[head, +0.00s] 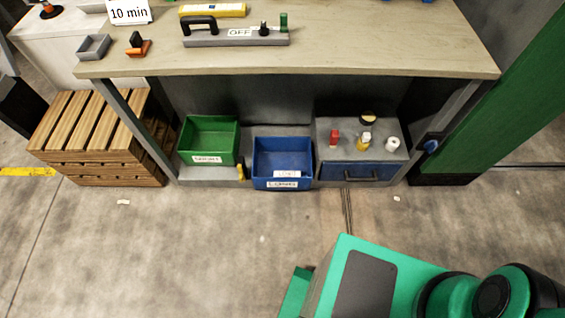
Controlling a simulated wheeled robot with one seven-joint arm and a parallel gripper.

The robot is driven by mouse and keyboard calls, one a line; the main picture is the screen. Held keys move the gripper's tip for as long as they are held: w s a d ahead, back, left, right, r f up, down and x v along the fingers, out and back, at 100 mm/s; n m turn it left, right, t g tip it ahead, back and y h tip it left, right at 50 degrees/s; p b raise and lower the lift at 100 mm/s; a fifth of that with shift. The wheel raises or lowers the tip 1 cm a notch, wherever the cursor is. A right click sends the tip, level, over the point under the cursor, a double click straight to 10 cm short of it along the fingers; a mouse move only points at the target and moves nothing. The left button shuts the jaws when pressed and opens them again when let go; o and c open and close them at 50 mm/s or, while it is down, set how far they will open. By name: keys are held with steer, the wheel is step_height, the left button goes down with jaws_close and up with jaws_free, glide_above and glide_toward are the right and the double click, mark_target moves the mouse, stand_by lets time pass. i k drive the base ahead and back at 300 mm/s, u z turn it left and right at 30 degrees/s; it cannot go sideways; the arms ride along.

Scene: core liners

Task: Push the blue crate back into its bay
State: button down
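The blue crate (283,155) is an open-topped bin with a white label on its front. It sits on the low shelf under the workbench, between a green crate and a grey-topped drawer cabinet. Its front reaches farther forward than the green crate's front. A small white label or card shows inside it. My gripper is not in view. Part of my green body and arm shows at the bottom right, well apart from the crate.
The green crate (208,140) stands to the left, with a small yellow item (240,171) by its front corner. The cabinet (361,150) on the right holds several small items. A wooden pallet stack (92,142) stands far left. The floor (200,245) in front is mostly clear.

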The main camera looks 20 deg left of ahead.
mark_target(270, 154)
steer(key=u, duration=3.6)
steer(key=i, duration=0.7)
steer(key=z, duration=1.85)
